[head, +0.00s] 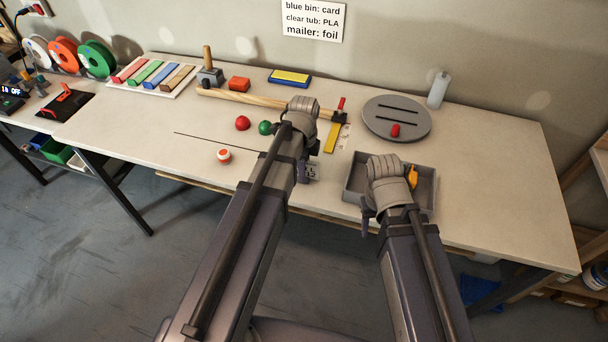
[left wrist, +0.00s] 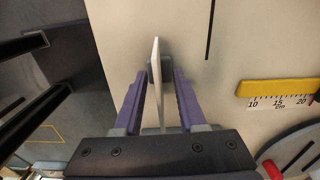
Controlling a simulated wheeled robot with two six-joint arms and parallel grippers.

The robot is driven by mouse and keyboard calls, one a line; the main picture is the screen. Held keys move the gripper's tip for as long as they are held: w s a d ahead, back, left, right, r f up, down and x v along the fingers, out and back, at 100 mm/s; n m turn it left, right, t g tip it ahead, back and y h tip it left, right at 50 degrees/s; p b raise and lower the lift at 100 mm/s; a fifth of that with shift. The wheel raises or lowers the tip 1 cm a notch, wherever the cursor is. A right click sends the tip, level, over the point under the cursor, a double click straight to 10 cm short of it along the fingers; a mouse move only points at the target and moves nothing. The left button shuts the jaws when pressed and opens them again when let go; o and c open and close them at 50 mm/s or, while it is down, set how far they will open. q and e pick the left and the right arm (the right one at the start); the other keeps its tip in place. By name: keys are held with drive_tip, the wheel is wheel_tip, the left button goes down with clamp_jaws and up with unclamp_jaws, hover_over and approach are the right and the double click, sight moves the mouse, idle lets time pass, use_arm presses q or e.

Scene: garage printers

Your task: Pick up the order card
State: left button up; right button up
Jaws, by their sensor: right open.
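In the head view, the left gripper (head: 306,162) partly hides the card. My right gripper (head: 369,212) is open, by the grey tray.
The grey tray (head: 426,203) holds something orange. The table's right end is clear.

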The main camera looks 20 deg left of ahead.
use_arm(q)
drive_tip(key=shift+f, duration=0.15)
clamp_jaws()
idle(0.4)
